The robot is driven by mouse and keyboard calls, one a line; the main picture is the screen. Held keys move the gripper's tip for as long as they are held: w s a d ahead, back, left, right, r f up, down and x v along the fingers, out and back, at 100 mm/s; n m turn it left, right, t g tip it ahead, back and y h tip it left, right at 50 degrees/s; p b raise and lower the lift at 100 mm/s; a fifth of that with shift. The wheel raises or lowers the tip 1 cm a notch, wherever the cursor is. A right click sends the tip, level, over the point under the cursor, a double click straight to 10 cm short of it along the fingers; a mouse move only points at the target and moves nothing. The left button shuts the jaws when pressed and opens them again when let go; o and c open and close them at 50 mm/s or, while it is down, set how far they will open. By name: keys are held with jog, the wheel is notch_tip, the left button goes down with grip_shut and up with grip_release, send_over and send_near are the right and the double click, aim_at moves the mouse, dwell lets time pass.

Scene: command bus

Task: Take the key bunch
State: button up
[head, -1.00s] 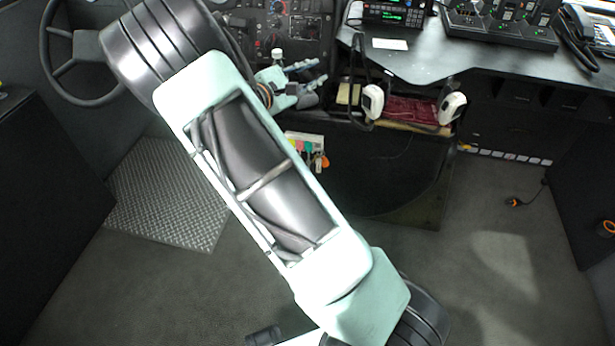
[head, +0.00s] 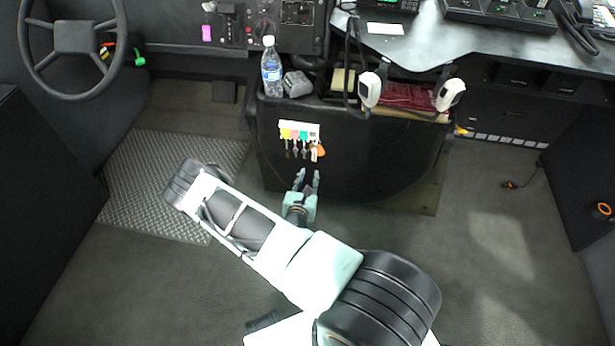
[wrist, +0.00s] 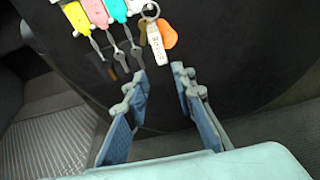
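The key bunch (head: 316,151) hangs at the right end of a white key rack on the front of the black console. It has a metal ring, a white tag and an orange fob. In the wrist view the key bunch (wrist: 157,42) is just beyond my fingertips, near the line between them. My gripper (head: 306,178) is open and empty, a little below the keys in the head view. It also shows open in the wrist view (wrist: 158,80), with both fingers apart and not touching the keys.
Several keys with yellow, pink and teal heads (wrist: 97,15) hang close to the left of the bunch. A water bottle (head: 271,68) and a grey object (head: 297,84) stand on the console above. The floor in front is clear.

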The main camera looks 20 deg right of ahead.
aim_at(314, 159)
jog(key=shift+b+x, duration=2.25)
jog(key=shift+x, duration=2.2)
jog(key=shift+s+f, duration=0.1)
jog(key=shift+f, duration=0.1)
grip_shut()
jog(key=shift+r+p, duration=0.3)
jog(key=shift+p, duration=0.15)
jog(key=shift+s+a, duration=0.1)
jog(key=shift+s, duration=0.05)
jog(key=shift+s+a+p, duration=0.5)
jog(key=shift+s+p, duration=0.1)
jog(key=shift+s, duration=0.2)
